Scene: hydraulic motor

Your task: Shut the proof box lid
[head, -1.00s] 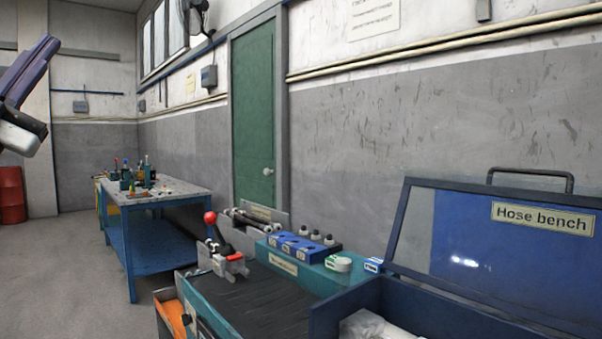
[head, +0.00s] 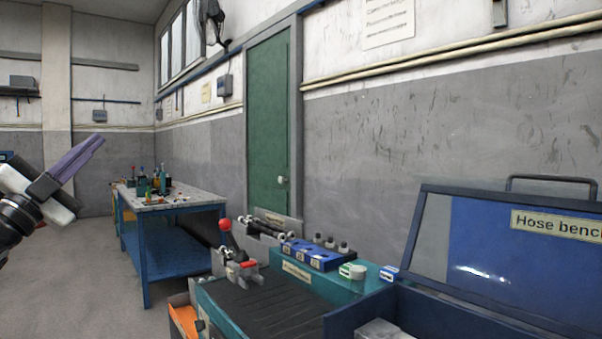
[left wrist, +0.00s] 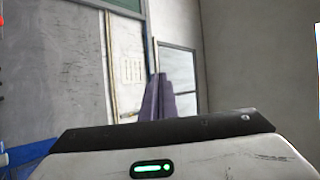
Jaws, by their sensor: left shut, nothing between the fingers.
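The proof box (head: 350,322) is dark blue and stands at the lower right of the head view, cut off by the frame's edge. Its lid (head: 500,257) is open and leans back, with a clear window, a "Hose bench" label and a dark handle (head: 551,180) on top. Something pale and clear lies inside the box. My left gripper (head: 98,139) is at the far left, raised and shut with nothing in it, well away from the lid. The left wrist view shows its purple fingers (left wrist: 158,98) together against the walls. My right gripper does not show.
A teal bench unit (head: 290,300) with a ribbed black mat stands left of the box. It bears a red-knobbed lever clamp (head: 228,240) and a blue block (head: 318,254) with fittings. A blue table (head: 175,240) stands further back. The floor at left is clear.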

